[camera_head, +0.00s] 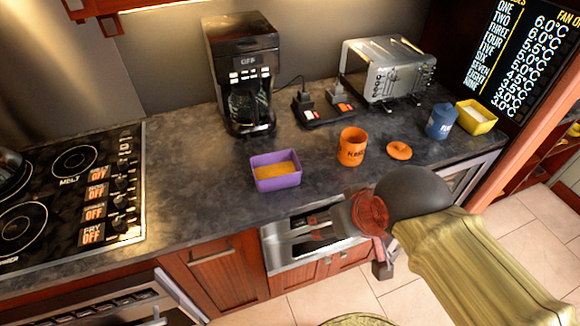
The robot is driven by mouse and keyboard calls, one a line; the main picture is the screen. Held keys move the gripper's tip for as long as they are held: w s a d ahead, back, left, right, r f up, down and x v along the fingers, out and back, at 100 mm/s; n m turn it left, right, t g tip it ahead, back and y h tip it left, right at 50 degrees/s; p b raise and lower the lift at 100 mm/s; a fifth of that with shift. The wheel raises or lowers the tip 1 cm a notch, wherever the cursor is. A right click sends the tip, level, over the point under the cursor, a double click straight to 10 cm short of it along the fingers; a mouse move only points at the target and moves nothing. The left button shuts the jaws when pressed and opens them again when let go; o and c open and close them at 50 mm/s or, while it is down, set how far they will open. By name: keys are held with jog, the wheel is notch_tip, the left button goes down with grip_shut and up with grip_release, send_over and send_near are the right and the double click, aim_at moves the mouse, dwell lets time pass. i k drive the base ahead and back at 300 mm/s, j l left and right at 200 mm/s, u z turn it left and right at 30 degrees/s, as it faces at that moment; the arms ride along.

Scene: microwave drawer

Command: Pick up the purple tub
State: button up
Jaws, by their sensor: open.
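The purple tub (276,180) is a small open rectangular tub with an orange-yellow filling. It sits upright on the dark countertop (200,195), near the front edge and in front of the coffee maker. My gripper (315,229) is open and empty, in front of the counter's front edge, below and to the right of the tub in the picture. It is apart from the tub. My arm comes in from the lower right and hides part of the counter front.
An orange mug (352,147) stands right of the tub, with an orange lid (399,150) beside it. A blue container (440,121), yellow tub (476,117), toaster (388,70) and coffee maker (243,75) stand farther back. The stove (75,200) is at left. Counter left of the tub is clear.

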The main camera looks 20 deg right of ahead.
aim_at(274, 172)
jog(key=l+u, duration=0.25)
jog(key=l, duration=0.45)
jog(key=l+u, duration=0.3)
jog(key=l, duration=0.35)
jog(key=k+l+u, duration=0.25)
jog(key=l, duration=0.4)
jog(key=i+l, duration=0.05)
jog(key=i, duration=0.05)
